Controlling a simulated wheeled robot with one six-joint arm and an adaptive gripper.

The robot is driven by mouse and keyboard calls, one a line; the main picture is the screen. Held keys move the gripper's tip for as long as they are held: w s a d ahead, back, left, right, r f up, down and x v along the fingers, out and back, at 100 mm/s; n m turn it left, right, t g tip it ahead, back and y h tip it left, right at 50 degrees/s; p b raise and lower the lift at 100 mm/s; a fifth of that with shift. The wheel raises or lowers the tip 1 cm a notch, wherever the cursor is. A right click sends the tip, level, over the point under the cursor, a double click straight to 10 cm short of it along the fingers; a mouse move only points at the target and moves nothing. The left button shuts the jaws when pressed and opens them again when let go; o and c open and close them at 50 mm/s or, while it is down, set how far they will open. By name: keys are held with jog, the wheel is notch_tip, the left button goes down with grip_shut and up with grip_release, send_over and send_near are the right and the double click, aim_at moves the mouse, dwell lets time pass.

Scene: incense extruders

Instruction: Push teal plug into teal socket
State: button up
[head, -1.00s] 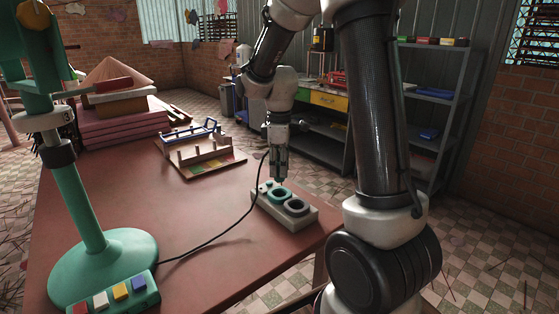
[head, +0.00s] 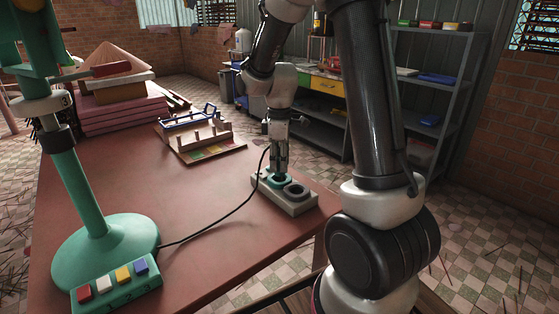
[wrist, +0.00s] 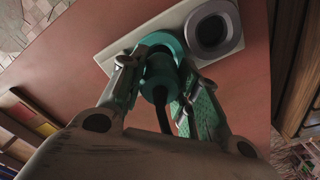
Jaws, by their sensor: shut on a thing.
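The teal plug (wrist: 158,75) is between the fingers of my gripper (wrist: 150,85), with its black cable running back toward the wrist. My gripper is shut on it. The teal socket (wrist: 160,40) is a ring on a pale socket block, right at the plug's front end. In the head view my gripper (head: 278,168) points down onto the teal socket (head: 275,181), at the table's right part. The plug's tip is hidden inside or against the socket ring, and I cannot tell how deep it sits.
The socket block (head: 300,207) also has a grey socket (head: 295,191) to the right. A teal machine stand (head: 105,260) with a coloured button box (head: 117,285) stands at left. A wooden rack (head: 200,140) is behind. The black cable (head: 215,228) crosses the table.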

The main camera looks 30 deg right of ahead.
aim_at(280, 156)
jog(key=shift+f, duration=1.4)
jog(key=o, duration=1.2)
notch_tip(280, 156, up, 12)
jog(key=shift+f, duration=0.1)
jog(key=shift+m, duration=0.5)
jog(key=s+r+m+t, duration=0.2)
jog(key=s+m, duration=0.3)
jog(key=s, duration=0.6)
jog(key=s+d+r+m+t, duration=0.1)
jog(key=s+r+m, duration=0.4)
jog(key=s, duration=0.6)
jog(key=shift+s+r+t, duration=0.15)
jog(key=shift+s+t, duration=0.15)
jog(key=shift+t, duration=0.4)
